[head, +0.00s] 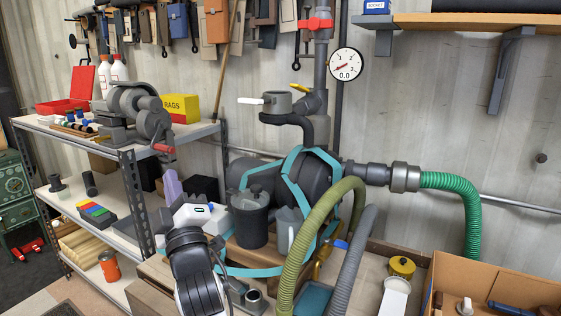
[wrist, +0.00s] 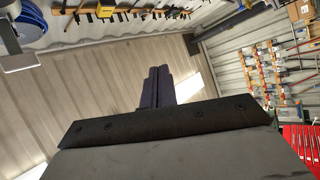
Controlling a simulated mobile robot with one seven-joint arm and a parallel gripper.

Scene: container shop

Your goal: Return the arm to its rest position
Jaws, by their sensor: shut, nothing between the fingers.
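My arm (head: 197,275) is folded at the bottom centre of the head view, its white hand raised beside the metal shelf. My gripper (head: 171,174) has purple fingers that point up, close together and empty. In the wrist view the dark fingers (wrist: 157,72) stand side by side above the dark edge of the hand. Nothing is held between them. The lower part of my arm is cut off by the frame's bottom edge.
A metal shelf (head: 180,136) stands left, with a bench grinder (head: 138,112) and a yellow rags box (head: 180,108) on top. A pump with teal frame and hoses (head: 318,235) stands right of my arm. A cardboard box (head: 505,275) is at right.

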